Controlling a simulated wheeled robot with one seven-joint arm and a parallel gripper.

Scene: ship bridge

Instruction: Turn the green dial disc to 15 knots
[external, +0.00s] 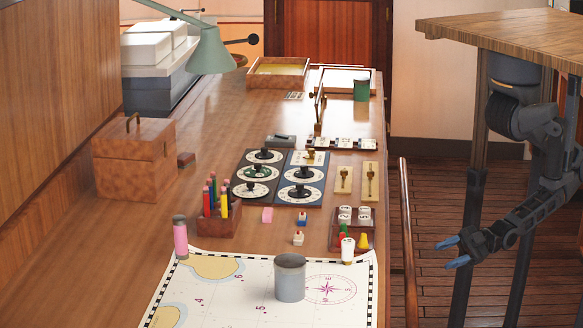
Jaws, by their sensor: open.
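The green dial disc (246,174) is the middle dial in the left column of the dial panel on the desk, with a black knob standing on it. White dials lie above and below it in that column. The knob hides part of the disc, and its scale and setting are too small to read. My gripper (452,252) is open and empty, its blue fingertips pointing left. It hangs in front of the wooden floor to the right of the desk, well apart from the dial.
A pencil holder (205,222) stands left of the dials, and two brass-levered plates (369,184) lie to their right. A grey cylinder (290,278) stands on the chart (215,300). A wooden rail (408,230) runs between the desk and my arm. A raised table (520,35) stands at upper right.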

